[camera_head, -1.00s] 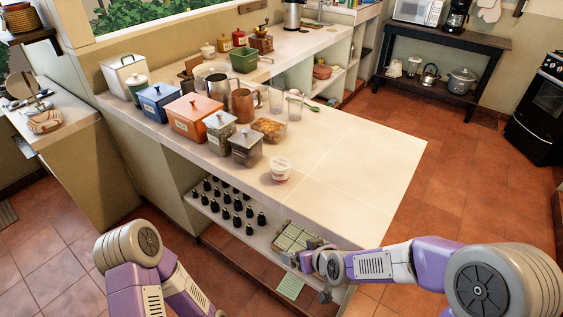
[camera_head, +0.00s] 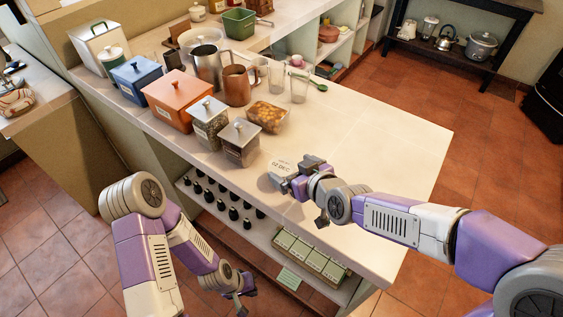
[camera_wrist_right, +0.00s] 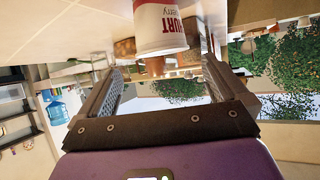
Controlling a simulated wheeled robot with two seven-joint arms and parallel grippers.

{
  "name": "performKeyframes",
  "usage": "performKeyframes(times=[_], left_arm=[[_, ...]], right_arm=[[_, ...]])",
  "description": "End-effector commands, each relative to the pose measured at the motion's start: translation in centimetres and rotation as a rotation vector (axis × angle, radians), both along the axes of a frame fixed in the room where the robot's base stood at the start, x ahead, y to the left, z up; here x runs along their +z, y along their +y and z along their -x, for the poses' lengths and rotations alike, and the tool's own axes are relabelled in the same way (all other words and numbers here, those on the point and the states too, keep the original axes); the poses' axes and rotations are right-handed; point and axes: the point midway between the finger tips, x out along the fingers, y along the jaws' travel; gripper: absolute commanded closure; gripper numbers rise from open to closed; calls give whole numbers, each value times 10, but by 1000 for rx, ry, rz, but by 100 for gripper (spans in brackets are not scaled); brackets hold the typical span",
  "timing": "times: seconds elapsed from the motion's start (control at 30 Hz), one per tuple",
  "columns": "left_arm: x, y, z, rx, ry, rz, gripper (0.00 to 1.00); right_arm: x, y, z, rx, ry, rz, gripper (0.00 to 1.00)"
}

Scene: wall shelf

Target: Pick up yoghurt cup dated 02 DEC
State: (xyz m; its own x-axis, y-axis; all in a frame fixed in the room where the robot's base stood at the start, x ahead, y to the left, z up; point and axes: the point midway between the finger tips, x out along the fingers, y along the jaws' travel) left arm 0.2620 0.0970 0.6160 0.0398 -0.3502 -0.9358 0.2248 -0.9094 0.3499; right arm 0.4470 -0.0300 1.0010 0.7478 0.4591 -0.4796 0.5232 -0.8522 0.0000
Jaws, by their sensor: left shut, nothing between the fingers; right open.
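The yoghurt cup (camera_head: 279,165) stands on the white counter near its front edge, and its pale lid reads 02 DEC. In the right wrist view the white and red cup (camera_wrist_right: 160,28) shows at the top, with part of its label lettering. My right gripper (camera_head: 296,174) is open beside the cup and hides part of it in the head view. In the right wrist view the cup is at the tips of the open right gripper (camera_wrist_right: 160,68), roughly between the fingers; no contact is visible. My left gripper (camera_head: 241,290) is shut and empty, low in front of the shelf.
A grey-lidded canister (camera_head: 241,144), a glass box of orange food (camera_head: 267,116) and an orange box (camera_head: 178,102) stand left of and behind the cup. Glasses (camera_head: 300,88) stand further back. The counter's right side is clear.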

Motion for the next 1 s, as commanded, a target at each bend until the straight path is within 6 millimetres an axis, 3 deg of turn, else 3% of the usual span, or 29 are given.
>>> performKeyframes(times=[0.33,0.5,0.77,1.0], left_arm=[[-19,0,0,1,1,0,100],[-22,0,0,1,1,0,100],[-21,0,0,0,1,0,100],[-21,0,0,0,1,0,100]], right_arm=[[-31,20,-30,-1,3,0,0],[-37,28,-44,-1,3,0,0],[-36,29,-46,-1,2,-1,0],[-36,29,-45,-1,2,-1,35]])
